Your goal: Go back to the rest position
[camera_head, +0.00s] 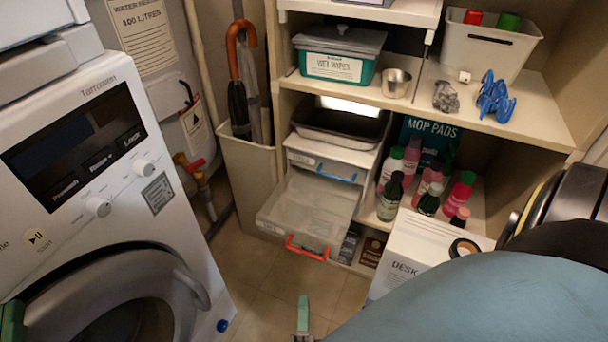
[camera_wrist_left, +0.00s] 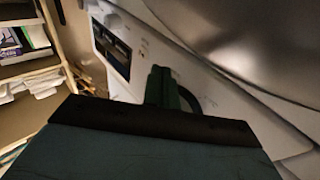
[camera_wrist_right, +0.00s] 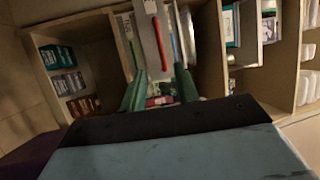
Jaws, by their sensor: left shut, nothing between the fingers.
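My left gripper (camera_head: 12,325) shows only as a green piece at the left edge of the head view, in front of the washing machine. In the left wrist view its green fingers (camera_wrist_left: 163,88) are together with nothing between them. My right gripper (camera_head: 303,314) shows as a green finger at the bottom middle of the head view, below the pulled-out drawer. In the right wrist view its two green fingers (camera_wrist_right: 160,92) stand apart and look empty, with the drawer's red handle (camera_wrist_right: 156,42) beyond them.
A white washing machine (camera_head: 75,215) fills the left. A clear drawer (camera_head: 312,208) with a red handle sticks out of the shelf unit (camera_head: 500,122). Bottles (camera_head: 390,198) stand right of it, and a white desk box (camera_head: 425,240) is nearer. Floor (camera_head: 260,275) shows between machine and shelves.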

